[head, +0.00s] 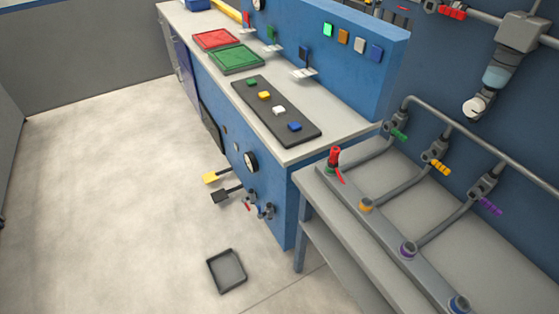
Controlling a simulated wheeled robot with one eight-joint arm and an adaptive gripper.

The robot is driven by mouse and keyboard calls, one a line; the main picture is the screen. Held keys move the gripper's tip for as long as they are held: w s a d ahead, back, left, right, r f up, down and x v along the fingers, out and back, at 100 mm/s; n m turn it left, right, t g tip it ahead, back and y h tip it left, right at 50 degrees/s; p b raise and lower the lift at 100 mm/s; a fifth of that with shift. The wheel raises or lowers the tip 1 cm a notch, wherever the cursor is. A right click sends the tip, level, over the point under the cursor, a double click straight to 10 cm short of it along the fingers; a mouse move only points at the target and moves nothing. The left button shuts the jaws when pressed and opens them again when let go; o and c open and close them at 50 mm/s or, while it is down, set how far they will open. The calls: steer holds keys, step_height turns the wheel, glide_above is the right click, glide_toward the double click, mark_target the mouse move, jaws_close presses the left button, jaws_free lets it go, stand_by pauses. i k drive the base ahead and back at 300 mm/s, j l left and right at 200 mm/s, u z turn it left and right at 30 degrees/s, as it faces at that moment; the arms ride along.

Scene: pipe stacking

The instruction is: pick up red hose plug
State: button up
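A red plug (334,156) stands upright at the far left end of a grey rail (385,226) on the right-hand bench. It sits at a socket with a green ring (331,171). A thin red piece (340,177) sticks out at its base. I cannot tell whether that piece belongs to the plug. My gripper is not in view.
The rail also carries orange (366,205), purple (408,249) and blue (459,304) sockets. Grey pipes with coloured valve handles, such as the green one (398,135), rise behind it. A blue workbench (281,204) stands left. A black tray (226,271) lies on open floor.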

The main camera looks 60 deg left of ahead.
mark_target(333, 162)
steer(key=u, duration=1.9)
steer(key=z, duration=0.55)
steer(key=i+j+u, duration=0.25)
steer(key=i+u, duration=0.25)
steer(key=i, duration=0.2)
